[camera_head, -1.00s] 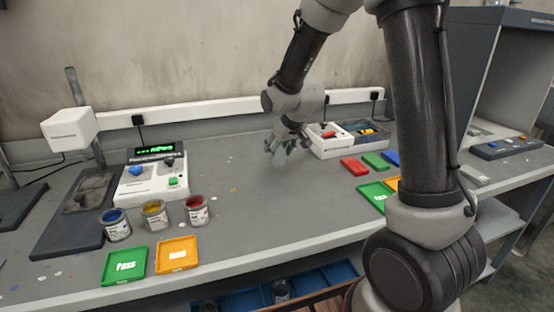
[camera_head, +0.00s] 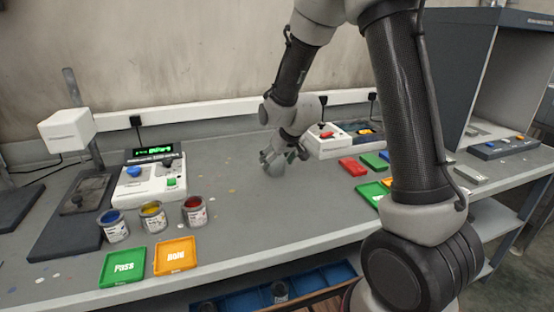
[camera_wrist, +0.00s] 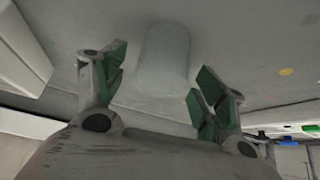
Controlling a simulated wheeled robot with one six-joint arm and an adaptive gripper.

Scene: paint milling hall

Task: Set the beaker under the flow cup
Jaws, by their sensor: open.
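The beaker (camera_wrist: 163,58) is a pale, translucent cylinder in the wrist view, standing on the grey bench just beyond my fingertips and roughly between them. My gripper (camera_wrist: 160,72) is open, with its green-padded fingers apart on either side of the beaker's near end; I see no contact. In the head view my gripper (camera_head: 276,166) is low over the middle of the bench, and the beaker cannot be made out there, likely hidden by the gripper. I cannot pick out a flow cup for certain in either view.
A white instrument (camera_head: 143,184) with a green display stands at left, near three paint cans (camera_head: 152,215). Green Pass (camera_head: 123,267) and orange Hold (camera_head: 176,256) trays lie in front. A white box (camera_head: 325,141) and coloured blocks are right of my gripper. The bench centre is clear.

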